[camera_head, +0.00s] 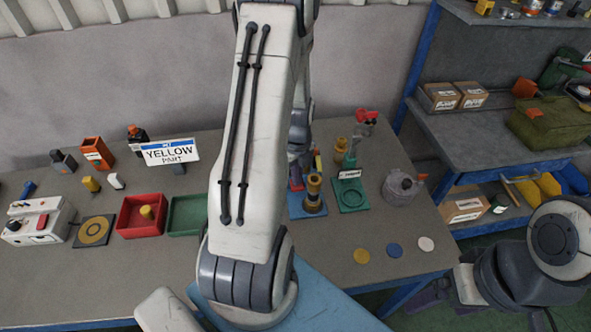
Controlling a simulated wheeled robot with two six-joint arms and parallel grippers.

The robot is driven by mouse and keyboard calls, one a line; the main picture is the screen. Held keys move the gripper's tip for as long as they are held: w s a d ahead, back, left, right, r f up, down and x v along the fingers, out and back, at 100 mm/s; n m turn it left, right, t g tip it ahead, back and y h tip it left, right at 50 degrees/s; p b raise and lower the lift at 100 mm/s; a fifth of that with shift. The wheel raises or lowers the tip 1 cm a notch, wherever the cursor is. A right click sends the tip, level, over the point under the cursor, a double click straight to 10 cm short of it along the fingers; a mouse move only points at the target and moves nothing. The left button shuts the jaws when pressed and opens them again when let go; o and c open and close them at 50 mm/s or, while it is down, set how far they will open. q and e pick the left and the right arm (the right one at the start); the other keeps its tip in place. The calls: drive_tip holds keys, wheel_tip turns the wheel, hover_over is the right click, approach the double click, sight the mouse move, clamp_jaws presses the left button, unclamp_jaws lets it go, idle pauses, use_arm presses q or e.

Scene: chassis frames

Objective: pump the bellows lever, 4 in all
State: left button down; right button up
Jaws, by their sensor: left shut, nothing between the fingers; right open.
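A brass ribbed cylinder (313,193) stands on a blue base, partly hidden by my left arm. I cannot tell for sure which part is the bellows lever. My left arm crosses the middle of the view, and its dark wrist end with the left gripper (297,150) is over the back of the blue base. It is shut and empty, mostly hidden by the forearm. My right gripper is not visible; only part of that arm shows lower right.
A red tray (121,218) and a green tray (176,228) are left of my arm, with a white box (35,222) farther left. A grey pot (400,188) stands right of the green stand. Several coloured discs lie in front. Shelves (500,120) stand at right.

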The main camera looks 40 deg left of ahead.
use_arm(q)
wheel_tip(320, 180, up, 6)
drive_tip(key=p, duration=0.4)
drive_tip(key=shift+f, duration=0.15)
use_arm(e)
wheel_tip(320, 180, up, 5)
drive_tip(key=shift+f, duration=0.1)
use_arm(q)
drive_tip(key=shift+f, duration=0.1)
drive_tip(key=f+b, duration=0.1)
drive_tip(key=b, duration=0.7)
drive_tip(key=shift+f, duration=0.15)
drive_tip(key=shift+f+b, duration=0.55)
drive_tip(key=shift+f, duration=0.25)
use_arm(e)
wheel_tip(320, 180, down, 9)
use_arm(q)
drive_tip(key=shift+f, duration=0.1)
use_arm(e)
drive_tip(key=shift+f, duration=0.15)
idle(0.5)
